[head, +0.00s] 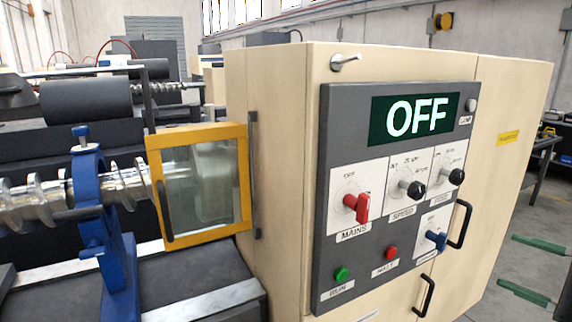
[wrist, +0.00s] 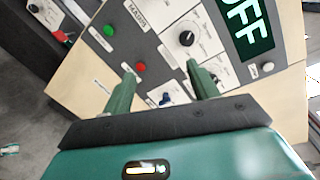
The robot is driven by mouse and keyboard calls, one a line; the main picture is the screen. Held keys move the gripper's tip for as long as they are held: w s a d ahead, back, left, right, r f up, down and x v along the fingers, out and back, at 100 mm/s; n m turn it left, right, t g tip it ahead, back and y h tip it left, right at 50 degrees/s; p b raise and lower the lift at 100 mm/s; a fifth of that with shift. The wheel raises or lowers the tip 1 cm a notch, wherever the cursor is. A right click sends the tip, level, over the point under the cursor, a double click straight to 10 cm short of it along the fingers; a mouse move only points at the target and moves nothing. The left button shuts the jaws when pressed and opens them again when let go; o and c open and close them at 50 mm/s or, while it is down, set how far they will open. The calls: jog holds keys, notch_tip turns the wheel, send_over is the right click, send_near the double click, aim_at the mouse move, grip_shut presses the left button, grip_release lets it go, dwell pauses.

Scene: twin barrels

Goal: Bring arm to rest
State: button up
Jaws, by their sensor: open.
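My gripper (wrist: 161,73) shows only in the wrist view. Its two green fingers are spread apart with nothing between them. They point toward the control panel (wrist: 215,60), which appears tilted in this view. I cannot tell the exact gap, and no contact is clear. In the head view the same kind of grey panel (head: 330,120) sits on a cream cabinet (head: 282,150), and its display (head: 417,117) reads OFF. A red mains knob (head: 357,205), black knobs, a blue knob (head: 436,239), a green button (head: 341,273) and a red button (head: 391,252) show there. My arm is not in the head view.
A yellow-framed window guard (head: 197,131) stands left of the cabinet, beside a shiny screw (head: 35,205) and a blue clamp stand (head: 90,200). Black handles (head: 425,297) stick out from the cabinet. Open grey floor (head: 530,225) lies to the right.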

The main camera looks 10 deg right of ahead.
jog(key=a+f+n+g+h, duration=0.2)
jog(key=a+n, duration=0.4)
jog(key=a, duration=0.3)
jog(key=a+f+n+g+h, duration=0.2)
jog(key=a+f+n+g, duration=0.2)
jog(key=a, duration=0.5)
jog(key=a+f+n+g+h, duration=0.3)
jog(key=a+f+n, duration=0.4)
jog(key=a+f, duration=0.1)
jog(key=shift+s+a+n, duration=0.25)
jog(key=shift+a+n, duration=0.15)
jog(key=shift+a, duration=0.25)
